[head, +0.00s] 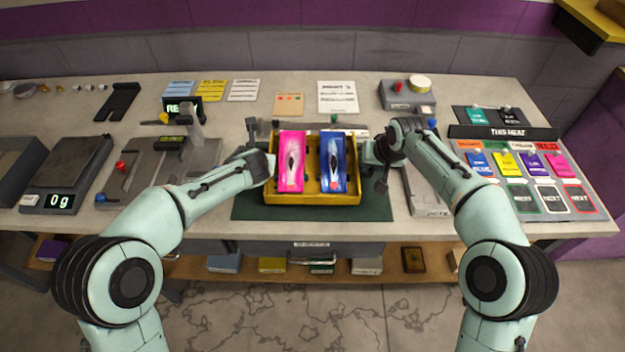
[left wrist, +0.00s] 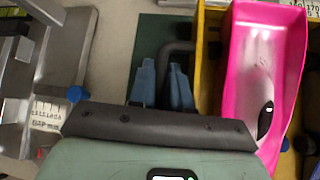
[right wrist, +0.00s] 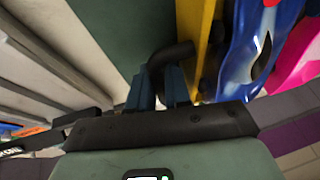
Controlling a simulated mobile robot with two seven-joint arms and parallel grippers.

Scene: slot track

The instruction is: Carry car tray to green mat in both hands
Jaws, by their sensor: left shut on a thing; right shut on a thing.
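The yellow car tray (head: 312,199) is over the green mat (head: 375,205) at the front middle of the bench. A pink car (head: 291,162) and a blue car (head: 333,163) lie side by side in it. My left gripper (head: 268,163) is shut on the tray's dark handle at its left side; the handle shows between the blue fingers in the left wrist view (left wrist: 168,85). My right gripper (head: 368,155) is shut on the handle at the right side, also seen in the right wrist view (right wrist: 170,85). I cannot tell whether the tray touches the mat.
A scale (head: 62,175) and a grey metal fixture (head: 165,165) stand to the left. A board of coloured cards (head: 525,180) lies at the right. Papers and a grey box with a red button (head: 407,95) are behind. The bench's front edge is just before the mat.

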